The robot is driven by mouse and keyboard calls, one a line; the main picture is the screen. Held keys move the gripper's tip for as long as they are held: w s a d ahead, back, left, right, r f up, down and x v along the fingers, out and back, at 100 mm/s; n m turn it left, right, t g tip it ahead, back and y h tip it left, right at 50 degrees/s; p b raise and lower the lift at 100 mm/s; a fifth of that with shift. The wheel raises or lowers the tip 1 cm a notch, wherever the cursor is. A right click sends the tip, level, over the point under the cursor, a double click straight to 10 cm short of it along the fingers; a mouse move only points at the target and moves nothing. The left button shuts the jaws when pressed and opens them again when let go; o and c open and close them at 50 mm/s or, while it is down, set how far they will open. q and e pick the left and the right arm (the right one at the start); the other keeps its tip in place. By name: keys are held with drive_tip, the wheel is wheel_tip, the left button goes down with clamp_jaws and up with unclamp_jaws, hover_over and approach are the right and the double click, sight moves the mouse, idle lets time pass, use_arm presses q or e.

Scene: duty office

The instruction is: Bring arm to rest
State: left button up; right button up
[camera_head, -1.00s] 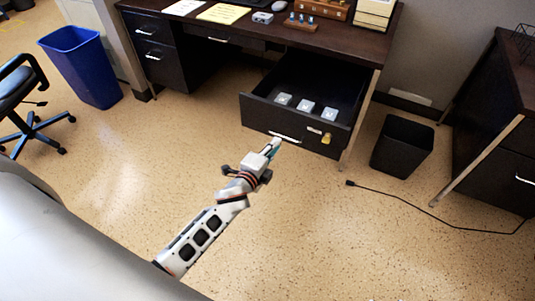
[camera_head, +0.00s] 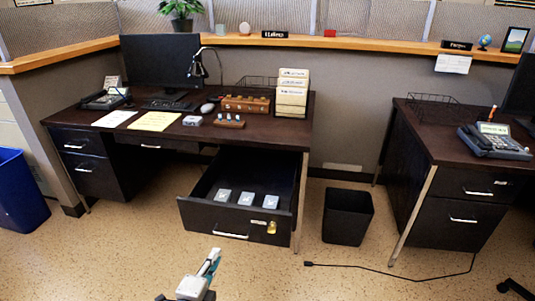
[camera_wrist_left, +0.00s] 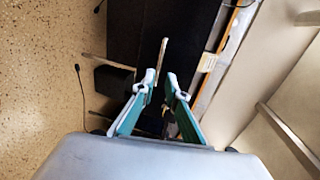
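My left gripper (camera_head: 212,262) shows at the bottom of the head view, in front of the desk and below the open drawer (camera_head: 222,220). In the left wrist view its two teal-and-white fingers (camera_wrist_left: 160,82) point away with a gap between their tips, and nothing is held. The gripper is apart from the drawer in the head view. My right arm and gripper are not in view.
The drawer holds three small pale items (camera_head: 246,198); a yellow padlock (camera_head: 271,227) is on its front. A black bin (camera_head: 347,217) stands to its right, with a cable (camera_head: 390,272) on the floor. A blue bin (camera_head: 18,190) is at the left.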

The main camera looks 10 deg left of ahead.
use_arm(q)
drive_tip(key=s+d+n+g+h+p, duration=0.1)
drive_tip(key=s+n+p, duration=0.4)
drive_tip(key=s, duration=0.8)
drive_tip(key=s+d+f+n+g+h+p, duration=0.1)
drive_tip(key=s+n+g+p, duration=0.3)
drive_tip(key=s+n, duration=0.5)
drive_tip(key=s+d, duration=0.1)
drive_tip(key=s, duration=0.4)
drive_tip(key=shift+s+d+f+p, duration=0.2)
drive_tip(key=shift+d+f+p, duration=0.05)
drive_tip(key=shift+d+p, duration=0.15)
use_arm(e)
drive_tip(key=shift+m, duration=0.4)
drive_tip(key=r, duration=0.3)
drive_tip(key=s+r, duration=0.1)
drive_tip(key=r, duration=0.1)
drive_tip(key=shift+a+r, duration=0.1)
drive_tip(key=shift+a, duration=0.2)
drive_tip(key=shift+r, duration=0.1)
